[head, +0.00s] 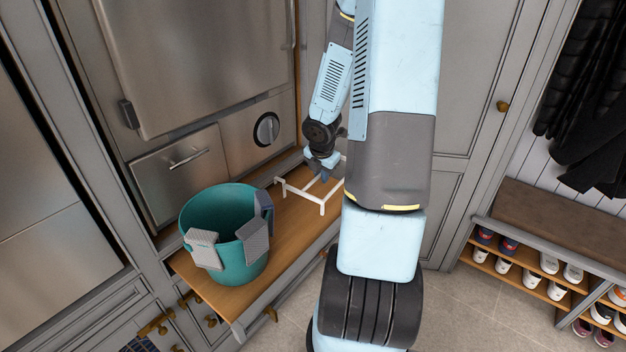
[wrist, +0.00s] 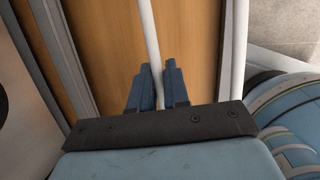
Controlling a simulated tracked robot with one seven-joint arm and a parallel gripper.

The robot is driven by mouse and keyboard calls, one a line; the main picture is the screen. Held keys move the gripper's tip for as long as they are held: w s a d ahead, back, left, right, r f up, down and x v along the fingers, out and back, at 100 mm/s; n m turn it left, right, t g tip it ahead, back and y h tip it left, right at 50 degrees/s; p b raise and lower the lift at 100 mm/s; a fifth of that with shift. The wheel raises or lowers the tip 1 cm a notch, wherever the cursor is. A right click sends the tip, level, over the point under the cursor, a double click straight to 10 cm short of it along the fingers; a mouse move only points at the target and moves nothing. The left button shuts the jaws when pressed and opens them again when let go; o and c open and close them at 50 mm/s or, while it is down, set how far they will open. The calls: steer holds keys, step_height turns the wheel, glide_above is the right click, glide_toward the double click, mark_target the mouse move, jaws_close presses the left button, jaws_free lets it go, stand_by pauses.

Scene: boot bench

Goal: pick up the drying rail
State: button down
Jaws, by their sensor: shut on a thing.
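The drying rail (head: 309,193) is a white tubular frame at the right part of the wooden bench top, partly hidden behind my arm in the head view. My gripper (head: 322,172) is over it from above. In the wrist view, one white bar of the rail (wrist: 147,30) runs between the two blue fingers of my gripper (wrist: 152,85), which are shut on it. Another white bar shows to the right. I cannot tell whether the rail's feet touch the bench.
A teal bucket (head: 213,225) with grey cloths or pads over its rim stands on the wooden bench (head: 292,232), left of the rail. A steel appliance with a dial (head: 266,129) is behind. A shoe rack (head: 532,275) stands at right, with clear floor (head: 462,300) before it.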

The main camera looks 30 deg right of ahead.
steer(key=s+r, duration=0.1)
steer(key=s, duration=0.1)
steer(key=s+d+r, duration=0.1)
steer(key=s, duration=0.1)
steer(key=s+d+r, duration=0.1)
steer(key=s, duration=0.1)
steer(key=shift+s+d, duration=0.1)
steer(key=shift+s, duration=0.25)
steer(key=shift+s+r, duration=0.2)
steer(key=shift+s, duration=0.25)
